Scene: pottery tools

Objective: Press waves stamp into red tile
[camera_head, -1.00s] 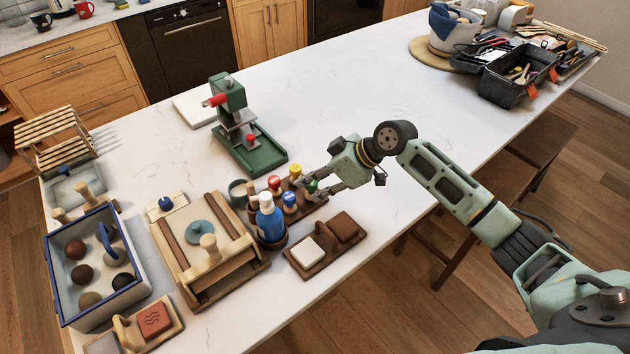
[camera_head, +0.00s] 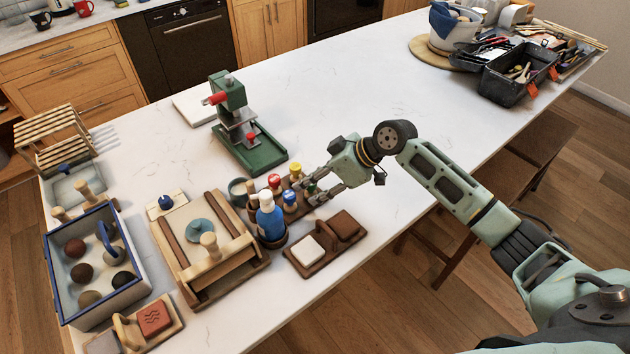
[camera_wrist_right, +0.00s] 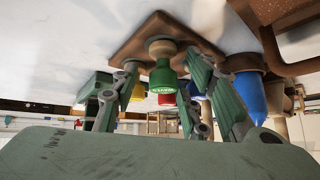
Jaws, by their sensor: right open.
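Several stamps with coloured tops stand in a brown rack (camera_wrist_right: 128,48): yellow (camera_head: 294,170), red (camera_head: 274,182), blue (camera_head: 289,198) and green (camera_head: 310,187). My right gripper (camera_head: 314,188) is open at the rack's right end. In the right wrist view the green stamp (camera_wrist_right: 163,80) stands between the open fingers, with gaps beside it. Its label is too small to read. A red tile (camera_head: 154,319) with wavy lines on its face lies on a wooden board at the lower left. A brown-red tile (camera_head: 345,226) and a white tile (camera_head: 306,249) sit on a dark board near the front edge. My left gripper is not in view.
A blue-white bottle (camera_head: 267,215) stands close left of the rack. A wooden roller frame (camera_head: 205,275) and a blue-rimmed box of balls (camera_head: 60,300) stand further left. A green press (camera_head: 240,125) stands behind. The counter's middle right is clear.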

